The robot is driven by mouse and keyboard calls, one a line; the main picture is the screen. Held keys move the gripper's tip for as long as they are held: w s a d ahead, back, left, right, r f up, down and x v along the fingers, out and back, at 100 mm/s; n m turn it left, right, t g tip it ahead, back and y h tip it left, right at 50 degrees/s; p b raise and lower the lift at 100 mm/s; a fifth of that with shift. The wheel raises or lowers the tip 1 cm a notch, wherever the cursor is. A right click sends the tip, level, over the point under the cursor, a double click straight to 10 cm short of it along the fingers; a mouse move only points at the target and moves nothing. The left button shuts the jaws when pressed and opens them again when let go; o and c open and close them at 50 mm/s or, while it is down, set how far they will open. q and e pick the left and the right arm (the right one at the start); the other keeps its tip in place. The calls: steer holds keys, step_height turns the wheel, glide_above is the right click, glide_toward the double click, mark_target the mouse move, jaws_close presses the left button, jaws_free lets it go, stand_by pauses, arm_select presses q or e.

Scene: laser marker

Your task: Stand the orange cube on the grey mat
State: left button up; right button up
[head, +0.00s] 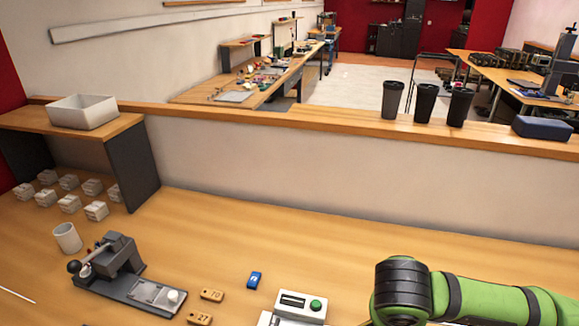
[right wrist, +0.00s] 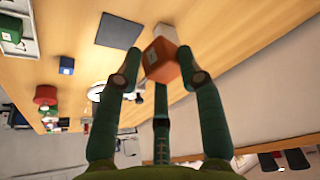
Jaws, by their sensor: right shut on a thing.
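The orange cube (right wrist: 158,54) is between the fingertips of my right gripper (right wrist: 160,66) in the right wrist view, and the gripper is shut on it. The cube looks tilted in that view, and part of it is hidden by the fingers. The grey mat (right wrist: 119,30) lies flat on the wooden table in the right wrist view, up and left of the cube and apart from it in the picture. In the head view only my green right arm shows, at the lower right; neither the cube nor the mat shows there. My left gripper is in neither view.
The table's middle is clear.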

steer(key=n+y, duration=0.1)
steer(key=n, duration=0.1)
steer(key=n+t+b, duration=0.1)
steer(key=n, duration=0.1)
steer(key=shift+s+a+r+n+y, duration=0.1)
steer(key=shift+s+r+n+y, duration=0.1)
steer(key=shift+n+y, duration=0.2)
steer(key=shift+a+r+n+y, duration=0.15)
steer(key=shift+n+y, duration=0.15)
steer(key=shift+n, duration=0.55)
steer(key=shift+a+r+n+y, duration=0.15)
steer(key=shift+n+y, duration=0.15)
steer(key=shift+n, duration=0.55)
steer(key=shift+b, duration=0.3)
